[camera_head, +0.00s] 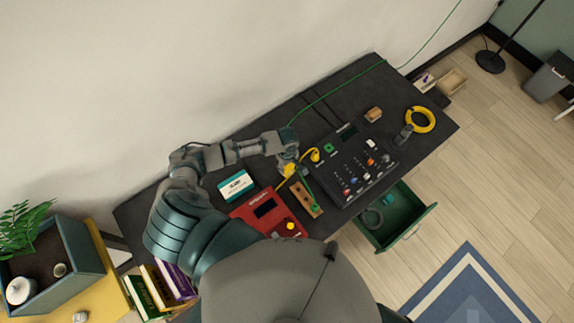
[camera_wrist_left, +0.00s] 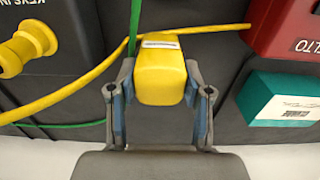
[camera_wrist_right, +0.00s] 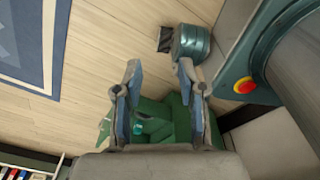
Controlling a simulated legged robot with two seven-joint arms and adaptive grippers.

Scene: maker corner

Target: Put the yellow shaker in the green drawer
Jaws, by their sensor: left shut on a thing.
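The yellow shaker (camera_wrist_left: 160,80) is a small yellow block with a white label, held between the fingers of my left gripper (camera_wrist_left: 160,115). In the head view it shows as a yellow patch (camera_head: 289,170) just below my left gripper (camera_head: 287,165), over the dark workbench. The green drawer (camera_head: 415,222) is pulled open at the bench's front, to the right of and nearer than the shaker. A grey ring (camera_head: 373,217) lies inside it. My right gripper (camera_wrist_right: 158,85) is open and empty in the right wrist view; the head view does not show it.
A black control panel (camera_head: 350,165) and a yellow plug with its cable (camera_head: 315,154) are right of the left gripper. A red device (camera_head: 268,212), a teal-and-white box (camera_head: 236,186) and a wooden strip (camera_head: 305,200) lie nearby. A yellow cable coil (camera_head: 420,120) lies at the bench's right end.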

